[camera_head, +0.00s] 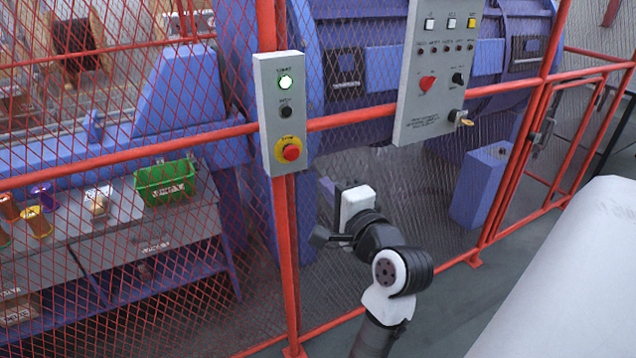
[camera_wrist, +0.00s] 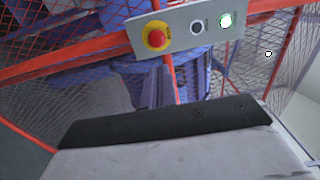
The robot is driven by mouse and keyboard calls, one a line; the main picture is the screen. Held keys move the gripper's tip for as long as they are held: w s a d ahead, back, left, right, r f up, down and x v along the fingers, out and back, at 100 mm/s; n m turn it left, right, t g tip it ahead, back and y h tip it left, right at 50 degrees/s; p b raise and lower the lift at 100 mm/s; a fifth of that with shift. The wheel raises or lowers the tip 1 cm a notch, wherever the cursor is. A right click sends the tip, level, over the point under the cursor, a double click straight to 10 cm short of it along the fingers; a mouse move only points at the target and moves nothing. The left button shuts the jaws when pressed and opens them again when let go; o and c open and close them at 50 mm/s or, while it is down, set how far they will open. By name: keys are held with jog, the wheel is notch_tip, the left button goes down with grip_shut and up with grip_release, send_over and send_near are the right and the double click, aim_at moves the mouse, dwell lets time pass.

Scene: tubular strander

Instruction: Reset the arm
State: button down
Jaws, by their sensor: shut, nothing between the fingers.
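My arm rises from the bottom of the head view, and my gripper (camera_head: 328,190) is at its end, in front of the red mesh fence. It is shut and empty. It is below and to the right of a grey button box (camera_head: 283,130) on a fence post, apart from it.
The red mesh fence (camera_head: 130,155) crosses the view, with blue machinery behind it. A larger grey panel (camera_head: 436,70) hangs to the right. A green crate (camera_head: 166,183) and spools stand on a bench behind the mesh. A large pale surface (camera_head: 570,280) fills the lower right.

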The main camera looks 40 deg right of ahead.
jog(key=shift+s, duration=0.3)
dwell(0.4)
